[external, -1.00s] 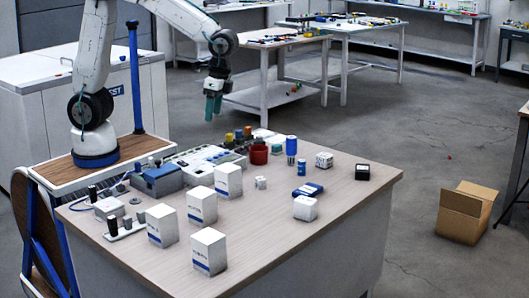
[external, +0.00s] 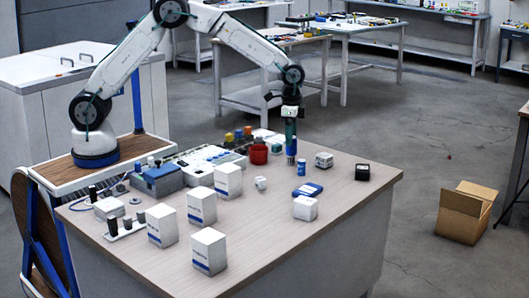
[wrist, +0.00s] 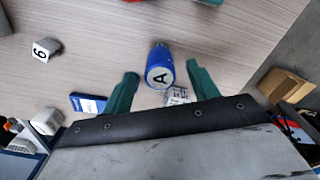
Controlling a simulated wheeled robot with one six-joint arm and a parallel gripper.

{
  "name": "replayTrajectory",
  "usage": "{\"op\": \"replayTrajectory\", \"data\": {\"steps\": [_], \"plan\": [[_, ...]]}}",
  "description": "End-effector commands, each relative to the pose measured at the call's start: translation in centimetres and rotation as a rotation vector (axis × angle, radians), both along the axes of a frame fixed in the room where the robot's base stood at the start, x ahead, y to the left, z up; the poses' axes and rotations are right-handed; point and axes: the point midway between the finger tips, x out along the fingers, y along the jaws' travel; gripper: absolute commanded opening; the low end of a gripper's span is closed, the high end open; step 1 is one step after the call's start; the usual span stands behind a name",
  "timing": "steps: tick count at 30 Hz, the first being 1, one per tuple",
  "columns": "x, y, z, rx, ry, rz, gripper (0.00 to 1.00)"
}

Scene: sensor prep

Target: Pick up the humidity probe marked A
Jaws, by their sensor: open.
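The gripper is open and holds nothing.
A red cup (external: 258,154) is to the left. Several white boxes (external: 228,181) stand nearer.

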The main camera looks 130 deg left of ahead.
Motion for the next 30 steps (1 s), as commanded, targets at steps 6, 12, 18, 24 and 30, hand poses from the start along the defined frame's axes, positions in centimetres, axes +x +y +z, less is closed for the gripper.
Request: {"op": "replayTrajectory", "data": {"steps": [6, 12, 18, 24, 30], "plan": [[0.1, 0.0, -3.4, -0.002, 0.002, 0.0, 0.59], [0.1, 0.0, -4.4, 0.0, 0.001, 0.0, 0.59], [0.1, 0.0, -4.4, 0.0, 0.001, 0.001, 0.34], [0.1, 0.0, -4.4, 0.0, 0.0, 0.001, 0.09], [0.1, 0.1, -4.1, 0.0, 0.0, 0.001, 0.09]]}}
